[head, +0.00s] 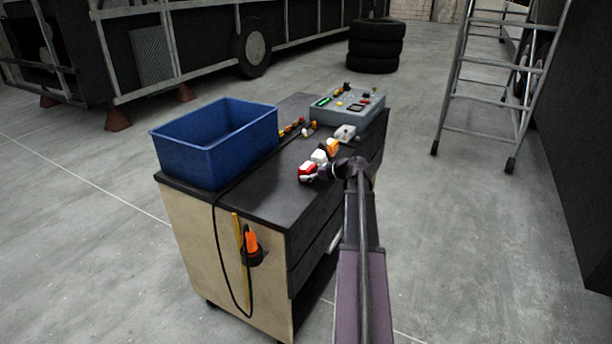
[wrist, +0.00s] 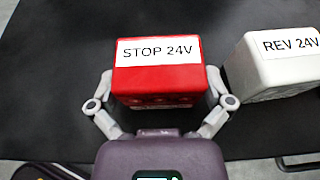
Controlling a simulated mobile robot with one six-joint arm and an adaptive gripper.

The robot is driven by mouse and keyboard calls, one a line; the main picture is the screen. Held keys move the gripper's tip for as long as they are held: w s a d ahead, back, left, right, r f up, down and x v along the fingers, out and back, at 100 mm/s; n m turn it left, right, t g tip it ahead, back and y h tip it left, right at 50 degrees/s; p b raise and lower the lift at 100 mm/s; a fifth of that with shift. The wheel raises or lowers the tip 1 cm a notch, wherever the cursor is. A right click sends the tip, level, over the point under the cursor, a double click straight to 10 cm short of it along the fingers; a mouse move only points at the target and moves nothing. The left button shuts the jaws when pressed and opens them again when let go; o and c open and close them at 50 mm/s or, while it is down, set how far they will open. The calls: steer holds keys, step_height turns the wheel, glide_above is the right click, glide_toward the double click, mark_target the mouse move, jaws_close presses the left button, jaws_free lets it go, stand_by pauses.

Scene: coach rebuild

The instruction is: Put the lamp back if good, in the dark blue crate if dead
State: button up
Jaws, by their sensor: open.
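A red lamp block labelled STOP 24V (wrist: 154,76) stands on the black cart top (head: 262,205). In the head view the red lamp (head: 307,170) is nearest in a short row. My gripper (wrist: 158,80) is open, with one finger at each side of the red lamp near its front; I cannot tell whether they touch it. A white lamp labelled REV 24V (wrist: 275,66) stands to the right, close to the right finger. The dark blue crate (head: 196,160) is on the left of the cart; its floor is hidden.
An orange lamp (head: 332,146) stands behind the white one. A grey box with buttons (head: 345,106) is at the cart's back, with a small pale device (head: 344,133) before it. An orange-handled tool (head: 250,242) hangs on the cart's side. A ladder (head: 495,85) stands right.

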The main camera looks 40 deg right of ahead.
steer(key=p+v, duration=0.4)
steer(key=v, duration=0.8)
steer(key=shift+r, duration=0.1)
stand_by(0.4)
steer(key=shift+s, duration=0.1)
